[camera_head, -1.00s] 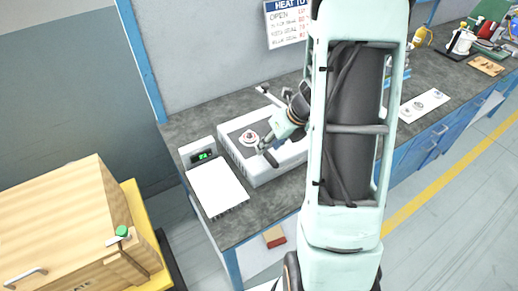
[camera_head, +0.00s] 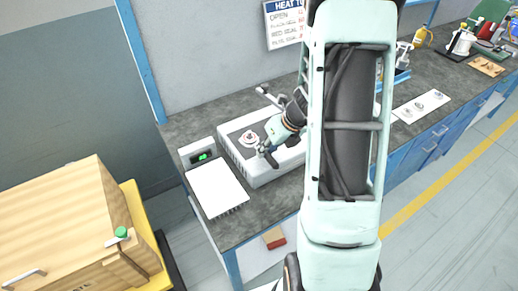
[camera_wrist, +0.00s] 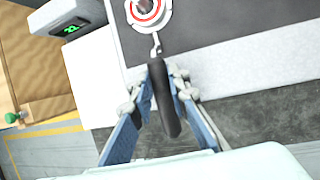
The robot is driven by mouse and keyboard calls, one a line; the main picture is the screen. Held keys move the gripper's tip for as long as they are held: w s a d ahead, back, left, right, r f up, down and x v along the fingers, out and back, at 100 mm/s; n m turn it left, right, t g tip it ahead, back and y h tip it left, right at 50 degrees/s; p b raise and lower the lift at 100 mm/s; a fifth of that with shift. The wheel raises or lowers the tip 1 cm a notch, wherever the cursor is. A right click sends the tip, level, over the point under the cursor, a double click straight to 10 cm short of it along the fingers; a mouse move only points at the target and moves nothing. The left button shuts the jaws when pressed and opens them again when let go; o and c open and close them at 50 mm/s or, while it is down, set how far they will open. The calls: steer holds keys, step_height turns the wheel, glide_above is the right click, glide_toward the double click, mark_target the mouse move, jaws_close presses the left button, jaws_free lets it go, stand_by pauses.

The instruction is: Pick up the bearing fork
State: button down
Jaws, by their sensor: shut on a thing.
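The bearing fork appears to be the tool with a thick black handle (camera_wrist: 164,98) and a small pale metal hooked end (camera_wrist: 156,46). The black handle stands between the fingers of my gripper (camera_wrist: 160,84) in the wrist view, and the gripper is shut on it. In the head view, my gripper (camera_head: 268,148) is over the front part of the white box with the dark top (camera_head: 236,126). The fork is small and mostly hidden there. Its hooked end points toward a round part with a red ring (camera_wrist: 146,9), and I cannot tell whether they touch.
A scale with a white plate (camera_head: 216,188) and green display stands left of the box. A wooden case (camera_head: 60,225) is further left. A white strip with small parts (camera_head: 421,106) lies to the right. Grey bench top shows in front of the box.

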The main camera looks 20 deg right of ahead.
steer(key=shift+r, duration=0.1)
step_height(320, 180, up, 3)
steer(key=p, duration=0.2)
steer(key=shift+p, duration=0.4)
steer(key=s+r+p, duration=0.2)
steer(key=r, duration=0.1)
steer(key=s+d+r+p, duration=0.1)
steer(key=s+r, duration=0.1)
steer(key=shift+r+p, duration=0.25)
steer(key=shift+p, duration=0.05)
steer(key=s+d+r, duration=0.2)
steer(key=s+r, duration=0.2)
steer(key=s, duration=0.5)
steer(key=shift+s+r, duration=0.2)
steer(key=shift+s, duration=0.1)
steer(key=shift+f, duration=0.1)
